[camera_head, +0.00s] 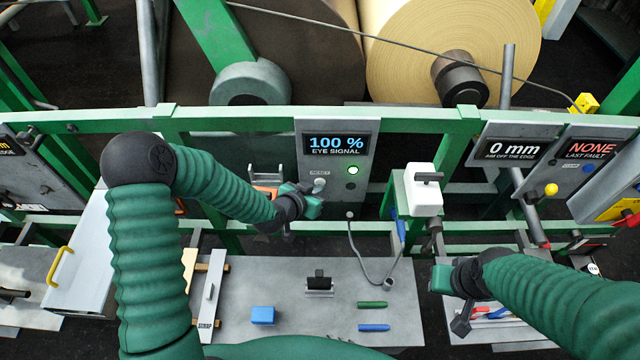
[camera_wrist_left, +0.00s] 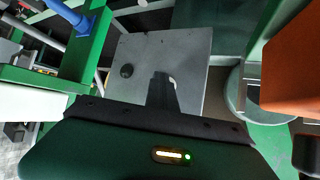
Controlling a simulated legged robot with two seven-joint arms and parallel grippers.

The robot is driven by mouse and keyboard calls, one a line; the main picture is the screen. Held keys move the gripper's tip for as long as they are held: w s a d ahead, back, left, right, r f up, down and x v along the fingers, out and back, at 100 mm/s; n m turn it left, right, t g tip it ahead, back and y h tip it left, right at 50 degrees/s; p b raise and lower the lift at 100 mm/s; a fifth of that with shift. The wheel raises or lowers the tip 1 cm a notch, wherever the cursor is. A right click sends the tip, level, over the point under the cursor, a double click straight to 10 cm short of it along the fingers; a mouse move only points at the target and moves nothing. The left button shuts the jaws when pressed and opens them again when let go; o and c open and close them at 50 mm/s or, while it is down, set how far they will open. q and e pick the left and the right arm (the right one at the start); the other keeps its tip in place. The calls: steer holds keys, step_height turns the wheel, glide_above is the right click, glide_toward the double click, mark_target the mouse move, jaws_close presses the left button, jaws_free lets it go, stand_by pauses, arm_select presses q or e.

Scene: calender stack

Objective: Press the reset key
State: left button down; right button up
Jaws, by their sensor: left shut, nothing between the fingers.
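The eye signal panel (camera_head: 338,195) is a grey box on the green rail in the head view, with a screen reading 100 % and a lit green lamp (camera_head: 353,170). The reset key (camera_head: 319,182) is a small pale round button under the RESET label, at the panel's lower left. My left gripper (camera_head: 316,191) is shut and empty, its tips at the key and partly over it. In the left wrist view the shut fingers (camera_wrist_left: 162,90) point at the grey panel (camera_wrist_left: 185,55); a pale edge shows behind them. I cannot tell whether they touch the key. My right gripper (camera_head: 461,322) hangs low at right.
A dark round knob (camera_head: 351,185) sits right of the key. A white box (camera_head: 424,190) on a green bracket stands right of the panel. An orange object (camera_head: 266,191) is left of it. Below, a grey table (camera_head: 300,338) holds a blue block (camera_head: 263,315) and pens.

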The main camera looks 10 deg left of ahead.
arm_select(q)
steer(key=shift+s+d, duration=0.1)
steer(key=shift+s, duration=0.7)
steer(key=shift+s, duration=0.15)
steer(key=s, duration=0.2)
steer(key=s+d, duration=0.1)
steer(key=s, duration=0.1)
steer(key=shift+s, duration=0.35)
steer(key=s+a+f+g+y+b, duration=0.2)
steer(key=s+a+f+g+b, duration=0.2)
steer(key=s+a+f+b, duration=0.35)
steer(key=s+a+r+n+g+y+b, duration=0.1)
steer(key=s+r+n+g+b, duration=0.1)
steer(key=s+b, duration=0.3)
steer(key=shift+s+r+n+g+y, duration=0.25)
steer(key=shift+s+n+g, duration=0.6)
steer(key=shift+s, duration=1.55)
